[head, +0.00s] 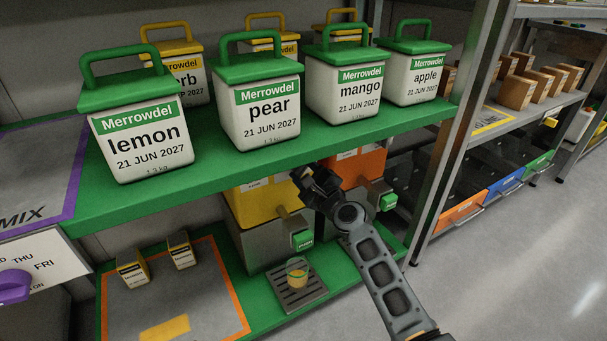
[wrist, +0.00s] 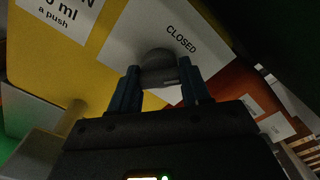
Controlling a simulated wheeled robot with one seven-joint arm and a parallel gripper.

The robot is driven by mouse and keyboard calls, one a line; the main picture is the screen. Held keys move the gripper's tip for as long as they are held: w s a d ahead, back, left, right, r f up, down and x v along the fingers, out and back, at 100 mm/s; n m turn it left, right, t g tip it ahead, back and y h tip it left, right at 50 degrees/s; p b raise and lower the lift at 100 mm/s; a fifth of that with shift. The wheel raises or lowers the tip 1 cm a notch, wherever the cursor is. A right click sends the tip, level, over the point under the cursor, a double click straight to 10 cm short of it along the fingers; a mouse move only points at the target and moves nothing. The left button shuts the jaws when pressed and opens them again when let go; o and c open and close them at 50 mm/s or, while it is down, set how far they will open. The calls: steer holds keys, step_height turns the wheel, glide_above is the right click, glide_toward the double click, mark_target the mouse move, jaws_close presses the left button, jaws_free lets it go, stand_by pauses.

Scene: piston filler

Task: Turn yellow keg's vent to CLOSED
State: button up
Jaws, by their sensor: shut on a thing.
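The yellow keg (head: 252,208) stands on the lower green shelf, left of the orange keg. In the wrist view its yellow face (wrist: 87,52) carries a white label reading CLOSED (wrist: 181,38). A dark rounded vent knob (wrist: 158,62) sits below that word, between my fingers. My gripper (wrist: 160,88) is shut on the knob. In the head view my gripper (head: 312,185) is at the right side of the yellow keg, under the upper shelf. The vent itself is hidden there, and I cannot tell its exact setting.
The upper green shelf (head: 270,161) with several labelled canisters is close above my gripper. The orange keg (head: 361,166) is just to the right. A cup (head: 297,270) stands on a drip tray (head: 302,296) below. Two small boxes (head: 181,250) stand at lower left.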

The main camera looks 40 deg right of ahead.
steer(key=n+b, duration=0.1)
steer(key=n, duration=0.3)
steer(key=shift+f+n+b, duration=0.15)
steer(key=shift+n+b, duration=0.75)
steer(key=shift+n, duration=1)
steer(key=shift+a, duration=0.1)
steer(key=o, duration=1.1)
steer(key=shift+c, duration=0.2)
steer(key=shift+s, duration=0.1)
steer(key=p+v, duration=0.1)
steer(key=v, duration=0.6)
steer(key=shift+s, duration=0.3)
steer(key=shift+a, duration=0.1)
